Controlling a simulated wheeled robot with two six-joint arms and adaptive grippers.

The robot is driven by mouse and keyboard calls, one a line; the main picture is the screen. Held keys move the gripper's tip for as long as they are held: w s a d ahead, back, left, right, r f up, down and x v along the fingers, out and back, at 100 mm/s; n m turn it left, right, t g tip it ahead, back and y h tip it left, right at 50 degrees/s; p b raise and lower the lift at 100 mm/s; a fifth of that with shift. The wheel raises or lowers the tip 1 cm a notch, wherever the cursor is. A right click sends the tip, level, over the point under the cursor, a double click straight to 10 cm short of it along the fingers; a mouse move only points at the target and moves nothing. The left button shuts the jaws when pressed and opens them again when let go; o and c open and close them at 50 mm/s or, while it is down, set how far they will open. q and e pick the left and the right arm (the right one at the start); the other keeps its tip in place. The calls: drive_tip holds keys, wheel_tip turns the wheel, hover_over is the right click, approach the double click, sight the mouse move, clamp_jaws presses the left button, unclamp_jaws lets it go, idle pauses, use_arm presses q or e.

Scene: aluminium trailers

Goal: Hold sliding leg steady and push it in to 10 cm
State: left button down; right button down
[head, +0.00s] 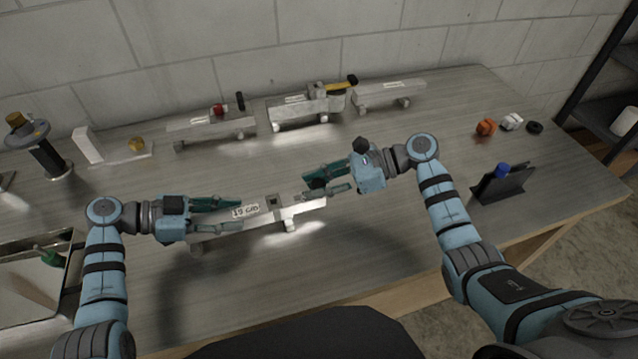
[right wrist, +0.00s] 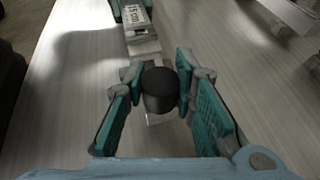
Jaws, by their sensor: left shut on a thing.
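The aluminium trailer piece (head: 265,212) lies along the front of the table, with a white label on its top and small feet beneath. My left gripper (head: 240,215) is shut on its left part, one finger on each side. At its right end stands a black round knob (head: 318,183), also seen in the right wrist view (right wrist: 160,90). My right gripper (head: 304,186) has its fingers on either side of this knob. In the right wrist view they stand apart, the right one close to the knob, the left one with a narrow gap. The sliding leg's exact extension is not readable.
Several similar aluminium pieces (head: 213,128) stand along the back by the wall. A black stand (head: 503,187) with a blue-topped item is at the right. Orange, white and black small parts (head: 486,127) lie at the back right. A tray (head: 30,285) is at the left.

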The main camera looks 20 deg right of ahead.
drive_tip(key=shift+a, duration=1.4)
drive_tip(key=c, duration=1.3)
unclamp_jaws()
drive_tip(key=shift+d, duration=0.15)
drive_tip(key=v, duration=1.2)
